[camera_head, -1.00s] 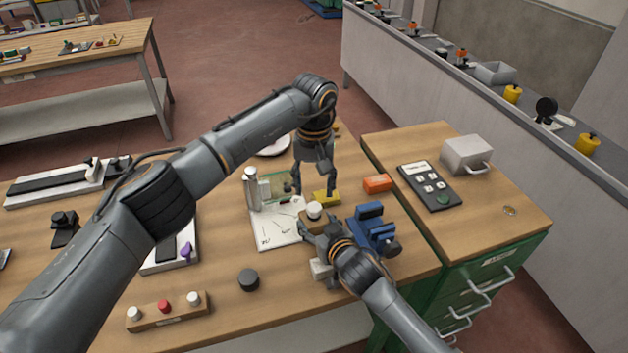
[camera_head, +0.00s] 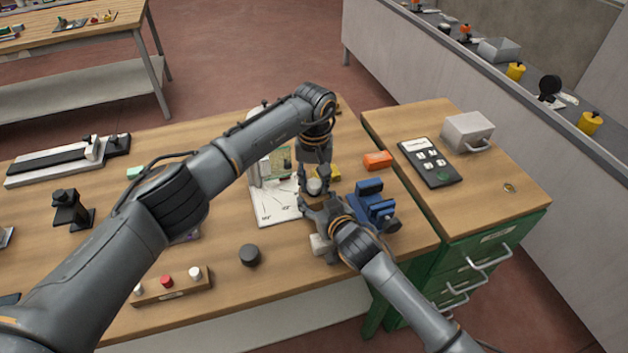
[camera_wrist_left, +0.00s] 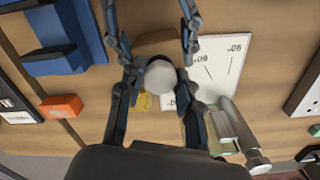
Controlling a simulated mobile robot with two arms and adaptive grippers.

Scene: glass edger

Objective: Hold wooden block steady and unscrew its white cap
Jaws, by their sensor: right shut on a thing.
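The white cap (camera_head: 314,186) sits on the wooden block, which is mostly hidden by my grippers in the head view. In the left wrist view the round cap (camera_wrist_left: 160,77) shows from above, with part of the brown block (camera_wrist_left: 156,42) beside it. My left gripper (camera_head: 314,181) points down from above; its fingers (camera_wrist_left: 157,80) stand on both sides of the cap, with narrow gaps visible. My right gripper (camera_head: 318,209) is shut on the block from the near side, and its fingers (camera_wrist_left: 152,28) flank the block in the wrist view.
A blue vise (camera_head: 372,205) stands close to the right. A white marked sheet (camera_head: 272,208) lies left of the block. An orange box (camera_head: 377,160) and a yellow piece (camera_wrist_left: 143,103) are nearby. A black knob (camera_head: 249,255) lies in front on open table.

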